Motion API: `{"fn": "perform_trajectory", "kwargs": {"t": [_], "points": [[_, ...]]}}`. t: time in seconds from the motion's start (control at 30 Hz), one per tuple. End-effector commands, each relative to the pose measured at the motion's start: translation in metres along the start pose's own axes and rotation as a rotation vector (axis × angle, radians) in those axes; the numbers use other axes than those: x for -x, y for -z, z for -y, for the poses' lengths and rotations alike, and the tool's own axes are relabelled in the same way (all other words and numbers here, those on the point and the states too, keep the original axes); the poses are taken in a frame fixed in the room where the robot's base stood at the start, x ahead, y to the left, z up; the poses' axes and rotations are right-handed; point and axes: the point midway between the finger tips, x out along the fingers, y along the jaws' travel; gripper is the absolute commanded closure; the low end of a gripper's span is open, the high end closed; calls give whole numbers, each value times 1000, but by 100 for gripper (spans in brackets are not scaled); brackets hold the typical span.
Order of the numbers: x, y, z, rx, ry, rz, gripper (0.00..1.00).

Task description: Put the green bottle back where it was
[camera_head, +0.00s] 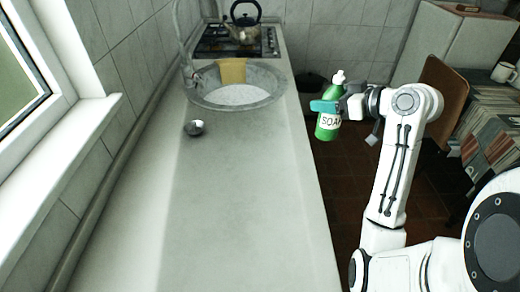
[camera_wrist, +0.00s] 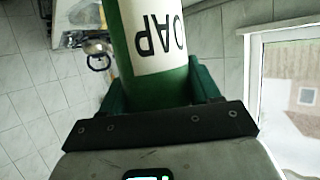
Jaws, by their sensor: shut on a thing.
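The green bottle (camera_head: 328,124) with a white "SOAP" label and a white cap is in my gripper (camera_head: 330,105), off the right edge of the counter in the head view. It is held roughly upright, apart from the counter. In the wrist view the bottle (camera_wrist: 150,45) fills the upper middle, with its label upside down and one green finger on each side of it. My gripper is shut on the bottle. The bottle's top is cut off in the wrist view.
The long pale counter (camera_head: 235,215) is mostly bare in front. A kettle (camera_head: 243,22) sits on the stove behind. A window is at left.

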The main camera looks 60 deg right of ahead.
Motion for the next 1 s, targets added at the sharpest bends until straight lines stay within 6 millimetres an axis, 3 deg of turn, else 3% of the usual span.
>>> {"fn": "perform_trajectory", "kwargs": {"t": [0.43, 0.6, 1.0], "points": [[-84, -8, 55, -1, 7, 2, 80], [-112, -30, 66, -2, 3, 1, 80], [-142, -56, 79, -5, 0, 2, 80]]}}
